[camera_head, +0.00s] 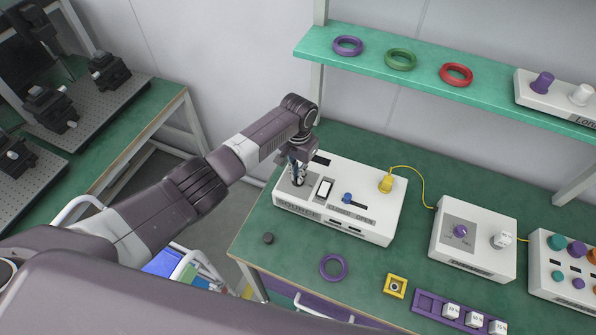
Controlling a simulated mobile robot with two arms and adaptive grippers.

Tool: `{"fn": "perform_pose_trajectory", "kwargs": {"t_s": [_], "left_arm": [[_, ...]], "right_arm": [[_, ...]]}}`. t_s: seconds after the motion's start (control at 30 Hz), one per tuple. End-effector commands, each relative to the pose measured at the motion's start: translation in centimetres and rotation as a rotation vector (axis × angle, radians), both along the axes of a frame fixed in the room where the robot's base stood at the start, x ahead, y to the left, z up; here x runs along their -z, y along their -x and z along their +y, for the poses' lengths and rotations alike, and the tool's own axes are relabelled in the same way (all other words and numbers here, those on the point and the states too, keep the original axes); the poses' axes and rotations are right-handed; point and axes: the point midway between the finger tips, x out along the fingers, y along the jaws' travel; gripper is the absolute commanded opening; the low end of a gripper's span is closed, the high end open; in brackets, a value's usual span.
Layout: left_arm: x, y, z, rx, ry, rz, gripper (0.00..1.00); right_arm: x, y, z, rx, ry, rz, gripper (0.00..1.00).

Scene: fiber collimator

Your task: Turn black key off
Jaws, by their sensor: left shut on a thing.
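The white source box (352,208) stands on the green bench, lettered SOURCE on its front. My left gripper (298,178) points down onto the box's left end, over a grey plate, and is shut on the black key. The fingers hide most of the key, so I cannot tell which way it is turned. A white rocker switch (324,188) sits just right of the fingers. A blue knob (347,197) is farther right, by the CLOSED and OPEN labels. My right gripper is not in view.
A yellow connector (385,184) with a yellow cable leads to a second white box (473,238). A green shelf (420,76) hangs above, behind.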

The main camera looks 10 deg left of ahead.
Motion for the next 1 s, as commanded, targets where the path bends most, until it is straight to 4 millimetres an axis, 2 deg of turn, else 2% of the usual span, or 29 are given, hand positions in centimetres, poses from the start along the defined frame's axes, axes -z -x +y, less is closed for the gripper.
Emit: {"fn": "perform_pose_trajectory", "kwargs": {"t_s": [0.4, 0.93, 0.97, 1.0], "left_arm": [[-0.29, -0.24, -0.08, -0.172, 0.003, -0.005, 0.0], [-0.3, -0.34, -0.06, -0.191, 0.003, -0.009, 0.0], [-0.3, -0.35, -0.06, -0.191, 0.003, -0.009, 0.1], [-0.3, -0.34, -0.06, -0.191, 0.002, -0.009, 0.14]], "right_arm": [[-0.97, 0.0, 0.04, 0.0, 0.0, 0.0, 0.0], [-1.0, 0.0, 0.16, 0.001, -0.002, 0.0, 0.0], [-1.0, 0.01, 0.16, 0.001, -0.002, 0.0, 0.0], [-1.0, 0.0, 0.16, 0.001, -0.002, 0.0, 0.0]]}}
